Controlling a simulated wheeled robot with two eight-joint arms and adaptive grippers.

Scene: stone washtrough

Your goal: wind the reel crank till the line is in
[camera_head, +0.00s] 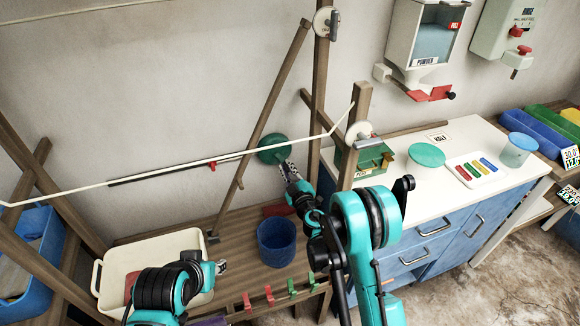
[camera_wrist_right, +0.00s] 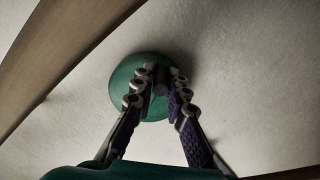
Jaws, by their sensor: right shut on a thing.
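The pale line (camera_head: 180,168) stretches from the left edge past the reel to the right post. My left gripper (camera_head: 219,267) hangs over the cream basin's right side; its finger opening is too small to tell.
The cream basin (camera_head: 112,277) and a blue bucket (camera_head: 277,249) stand on the wooden bench. A slanted wooden pole (camera_head: 262,122) and upright posts (camera_head: 319,95) stand close to my right arm. A white counter (camera_head: 480,140) with blue cabinets is at right.

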